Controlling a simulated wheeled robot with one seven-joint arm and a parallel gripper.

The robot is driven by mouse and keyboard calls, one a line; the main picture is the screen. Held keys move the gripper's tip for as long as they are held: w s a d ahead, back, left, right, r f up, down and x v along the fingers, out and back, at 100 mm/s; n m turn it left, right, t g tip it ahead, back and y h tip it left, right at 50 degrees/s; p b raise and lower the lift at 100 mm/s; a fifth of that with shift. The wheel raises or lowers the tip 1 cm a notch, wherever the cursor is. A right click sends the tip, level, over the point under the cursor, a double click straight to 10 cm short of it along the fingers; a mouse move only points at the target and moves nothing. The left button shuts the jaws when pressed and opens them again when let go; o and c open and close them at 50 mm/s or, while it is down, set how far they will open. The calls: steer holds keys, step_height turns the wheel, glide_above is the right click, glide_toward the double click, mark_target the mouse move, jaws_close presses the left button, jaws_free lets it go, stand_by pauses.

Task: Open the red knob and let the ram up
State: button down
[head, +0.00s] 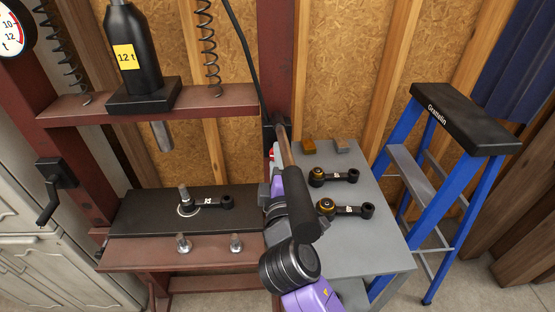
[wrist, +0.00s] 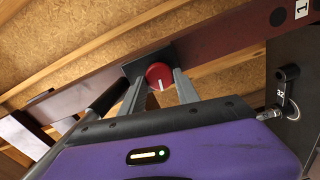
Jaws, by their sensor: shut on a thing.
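The red knob (wrist: 159,75), with a white pointer mark, sits on a dark block on the press post in the wrist view. My gripper (wrist: 160,88) has one finger on each side of it and is shut on it. In the head view only a sliver of the knob (head: 271,154) shows; the pump handle and my wrist hide most of it. The ram (head: 163,136) hangs under the black 12 t jack (head: 133,45). Its lower end is clear above the black press plate (head: 140,218), where a link with an upright pin (head: 206,203) lies.
The pump handle (head: 303,205) slants close in front of my gripper. A grey table (head: 375,232) at the right holds two more links and small blocks. A blue stepladder (head: 405,175) stands beyond it. A gauge (head: 14,27) is at top left.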

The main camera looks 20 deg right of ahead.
steer(key=shift+a, duration=0.1)
steer(key=c, duration=0.9)
jaws_free()
steer(key=shift+s, duration=0.1)
steer(key=shift+b+v, duration=1.1)
steer(key=shift+v, duration=2.7)
